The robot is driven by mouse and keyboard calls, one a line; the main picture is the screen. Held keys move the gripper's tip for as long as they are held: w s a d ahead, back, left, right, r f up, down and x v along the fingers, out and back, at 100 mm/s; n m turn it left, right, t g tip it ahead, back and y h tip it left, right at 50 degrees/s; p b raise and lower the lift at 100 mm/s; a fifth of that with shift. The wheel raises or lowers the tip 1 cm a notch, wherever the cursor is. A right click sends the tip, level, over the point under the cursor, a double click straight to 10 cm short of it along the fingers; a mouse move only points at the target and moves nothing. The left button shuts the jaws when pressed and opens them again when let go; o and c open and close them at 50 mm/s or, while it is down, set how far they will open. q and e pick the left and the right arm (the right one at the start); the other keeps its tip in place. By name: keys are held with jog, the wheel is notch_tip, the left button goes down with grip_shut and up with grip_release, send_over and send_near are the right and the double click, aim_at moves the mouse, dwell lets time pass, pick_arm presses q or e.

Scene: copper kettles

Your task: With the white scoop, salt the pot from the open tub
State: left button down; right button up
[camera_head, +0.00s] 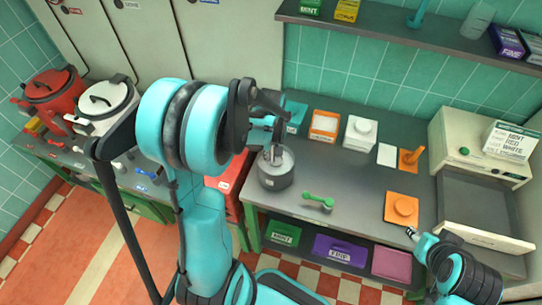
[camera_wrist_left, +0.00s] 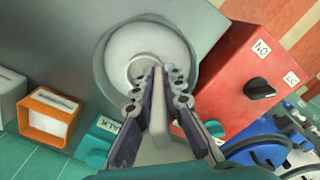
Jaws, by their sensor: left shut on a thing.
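My left gripper (camera_head: 272,150) is shut on the white scoop; the scoop's pale handle (camera_wrist_left: 158,115) shows between the fingers in the left wrist view. It points down over a round grey vessel (camera_head: 275,180) with a pale inside (camera_wrist_left: 135,45), at the left of the counter. The scoop's lower end is at or inside the rim, around a small pale round shape. I cannot tell whether this vessel is the pot or the open tub, or what the scoop holds. My right gripper (camera_head: 412,232) is at the counter's front right; its fingers are too small to read.
A green scoop (camera_head: 318,200) lies on the counter. Teal (camera_head: 295,115), orange (camera_head: 324,124) and white (camera_head: 360,134) containers stand behind. A red box (camera_wrist_left: 250,75) with a knob stands close beside the vessel. Red (camera_head: 50,92) and white (camera_head: 103,103) lidded pots stand far left.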

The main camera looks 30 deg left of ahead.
pick_arm(q)
jog(key=shift+r+p, duration=3)
jog(key=shift+r, duration=1.4)
jog(key=shift+f, duration=0.15)
